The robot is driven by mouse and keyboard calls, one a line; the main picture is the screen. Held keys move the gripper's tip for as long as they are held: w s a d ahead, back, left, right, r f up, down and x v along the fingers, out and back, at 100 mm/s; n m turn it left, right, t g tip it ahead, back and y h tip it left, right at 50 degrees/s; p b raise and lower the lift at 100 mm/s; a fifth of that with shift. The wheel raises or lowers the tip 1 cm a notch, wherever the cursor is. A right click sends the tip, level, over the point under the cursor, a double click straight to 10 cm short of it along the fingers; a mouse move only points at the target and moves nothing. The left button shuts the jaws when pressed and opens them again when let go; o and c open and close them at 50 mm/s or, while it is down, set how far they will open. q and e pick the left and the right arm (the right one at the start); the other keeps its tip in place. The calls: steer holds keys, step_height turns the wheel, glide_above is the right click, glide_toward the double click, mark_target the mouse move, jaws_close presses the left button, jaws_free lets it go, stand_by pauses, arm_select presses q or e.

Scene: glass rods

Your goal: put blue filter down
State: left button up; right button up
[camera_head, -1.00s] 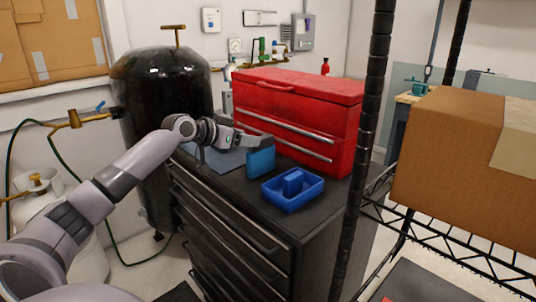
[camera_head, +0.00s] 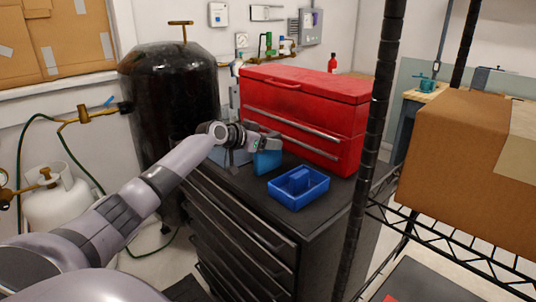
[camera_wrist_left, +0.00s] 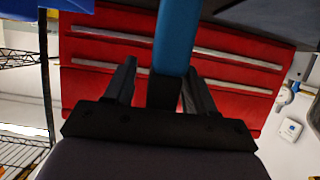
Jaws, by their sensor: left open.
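The blue filter (camera_head: 267,163) is a flat blue block standing on the dark top of the black drawer cabinet, in front of the red toolbox and left of the blue tray. My left gripper (camera_head: 270,142) is at its upper edge and hides part of it. In the left wrist view the blue filter (camera_wrist_left: 178,35) runs up from between the two dark fingers of my left gripper (camera_wrist_left: 160,72). The fingers are apart, with a gap beside the filter. My right gripper is not in view.
The blue tray (camera_head: 312,193) with a blue piece inside sits near the cabinet's front edge. The red toolbox (camera_head: 335,120) stands close behind. A black rack post (camera_head: 375,130) and a cardboard box (camera_head: 455,165) are at the right. A black tank (camera_head: 170,95) stands left.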

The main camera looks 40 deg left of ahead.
arm_select(q)
jaws_close()
steer(key=shift+r, duration=0.1)
